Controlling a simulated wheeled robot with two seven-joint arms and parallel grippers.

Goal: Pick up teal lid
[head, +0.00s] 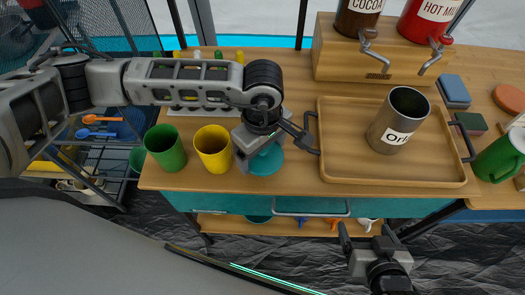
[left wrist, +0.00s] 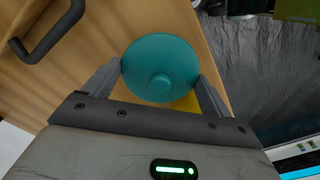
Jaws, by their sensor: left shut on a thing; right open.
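What lies under the lid is hidden. My right gripper (head: 375,240) is open and empty, low in front of the table.
A green cup (head: 165,148) stands left of the yellow cup. A wooden tray (head: 340,165) with dark handles holds a steel canister (head: 397,122) on the right. Cocoa and hot milk dispensers stand on a wooden stand (head: 330,60) behind. A green mug (head: 498,157) is at far right.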

